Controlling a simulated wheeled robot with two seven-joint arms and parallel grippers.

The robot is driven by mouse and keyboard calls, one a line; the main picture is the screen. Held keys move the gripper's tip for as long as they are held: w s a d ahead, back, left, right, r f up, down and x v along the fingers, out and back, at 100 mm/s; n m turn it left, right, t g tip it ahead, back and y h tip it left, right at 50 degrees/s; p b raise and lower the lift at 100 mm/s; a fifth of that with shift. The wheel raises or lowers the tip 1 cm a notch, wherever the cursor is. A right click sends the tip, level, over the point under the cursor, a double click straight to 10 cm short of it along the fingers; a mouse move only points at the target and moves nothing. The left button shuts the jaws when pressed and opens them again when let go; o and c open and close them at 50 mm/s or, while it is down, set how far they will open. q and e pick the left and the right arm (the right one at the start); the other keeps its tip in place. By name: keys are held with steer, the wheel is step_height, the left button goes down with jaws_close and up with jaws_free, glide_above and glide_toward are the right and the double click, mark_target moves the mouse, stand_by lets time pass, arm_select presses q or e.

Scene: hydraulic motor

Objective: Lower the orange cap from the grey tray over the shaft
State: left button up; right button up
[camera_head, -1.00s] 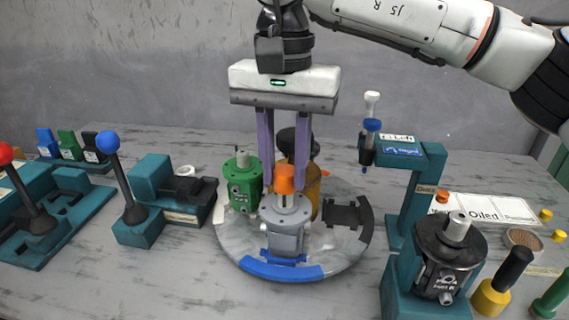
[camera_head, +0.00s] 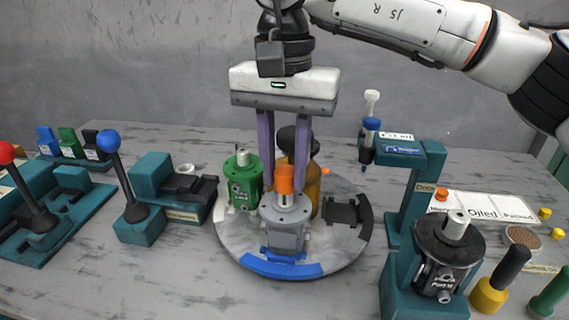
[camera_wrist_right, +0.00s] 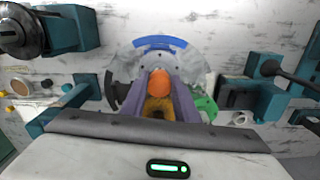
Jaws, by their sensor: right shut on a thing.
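The orange cap (camera_head: 285,180) is upright between the purple fingers of my right gripper (camera_head: 284,180), at the top of the grey motor's shaft (camera_head: 285,199). The grey motor (camera_head: 285,226) stands on the round turntable (camera_head: 342,258). My right gripper is shut on the cap, which also shows in the right wrist view (camera_wrist_right: 159,86). Part of the shaft shows below the cap; how far the cap sits over it cannot be told. The grey tray cannot be made out. My left gripper is out of view.
A green motor (camera_head: 242,183) and an amber bottle (camera_head: 306,189) stand close beside and behind the grey motor. A dark fitting (camera_head: 343,213) lies at the turntable's right. A teal stand (camera_head: 425,185) and a black motor (camera_head: 448,255) are further right; a blue-knobbed lever (camera_head: 125,180) is left.

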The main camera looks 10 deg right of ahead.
steer(key=shift+f, duration=0.5)
steer(key=o, duration=1.6)
steer(key=shift+c, duration=0.2)
